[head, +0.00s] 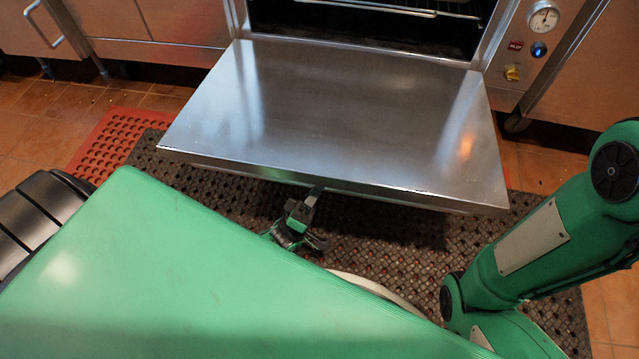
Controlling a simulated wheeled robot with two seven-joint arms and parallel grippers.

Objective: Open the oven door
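The oven door (330,120) is a wide steel panel, folded down and lying about flat in front of the oven. The dark oven cavity (360,32) shows behind it, with a wire rack (395,8). One gripper (314,198) of mine, black with green parts, is at or just under the front edge of the door, near its middle. I cannot tell whether it touches the door, or whether its fingers are open. Its arm is hidden behind a large green part of my body, so I cannot tell which arm it belongs to. My other gripper does not show.
A control panel with a gauge (543,18), a blue button (538,49) and a yellow knob (512,73) is right of the oven. Steel cabinets flank it. A dark perforated mat (400,230) and a red mat (105,140) cover the tiled floor. My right arm crosses at the right.

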